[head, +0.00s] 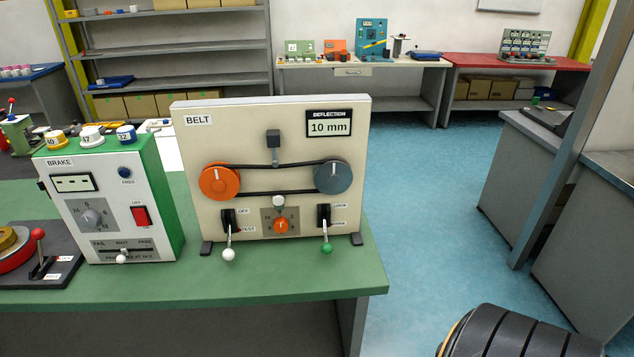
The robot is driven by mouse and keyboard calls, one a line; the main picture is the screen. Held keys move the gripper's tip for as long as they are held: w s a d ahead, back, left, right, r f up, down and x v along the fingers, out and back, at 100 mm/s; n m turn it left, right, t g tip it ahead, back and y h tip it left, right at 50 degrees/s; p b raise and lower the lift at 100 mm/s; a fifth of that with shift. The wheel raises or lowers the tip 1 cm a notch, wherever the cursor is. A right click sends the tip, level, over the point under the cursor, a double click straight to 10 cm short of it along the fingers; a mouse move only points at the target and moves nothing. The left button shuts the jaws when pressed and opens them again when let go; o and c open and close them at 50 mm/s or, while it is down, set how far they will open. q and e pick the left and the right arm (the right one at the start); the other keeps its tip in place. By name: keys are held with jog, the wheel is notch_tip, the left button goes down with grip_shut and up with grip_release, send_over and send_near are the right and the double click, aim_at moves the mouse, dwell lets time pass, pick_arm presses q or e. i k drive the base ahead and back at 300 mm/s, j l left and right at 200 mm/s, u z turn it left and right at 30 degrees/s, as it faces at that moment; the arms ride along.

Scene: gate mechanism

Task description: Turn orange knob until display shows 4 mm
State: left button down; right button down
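The orange knob (281,226) is small and sits low in the middle of the upright cream BELT panel (255,113), on a grey scale plate. The deflection display (329,128) at the panel's upper right reads 10 mm. A larger orange pulley (220,182) and a grey pulley (333,177) carry a black belt, with a dark block (273,140) on a rod above its upper run. Neither gripper shows in the head view. Nothing touches the knob.
A white-tipped lever (228,254) and a green-tipped lever (327,248) stick out either side of the knob. The BRAKE box (110,200) stands to the left on the green table (250,285). A dark ribbed part of mine shows at the bottom right. The front table strip is clear.

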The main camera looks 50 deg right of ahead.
aim_at(280, 223)
jog(key=z, duration=1.2)
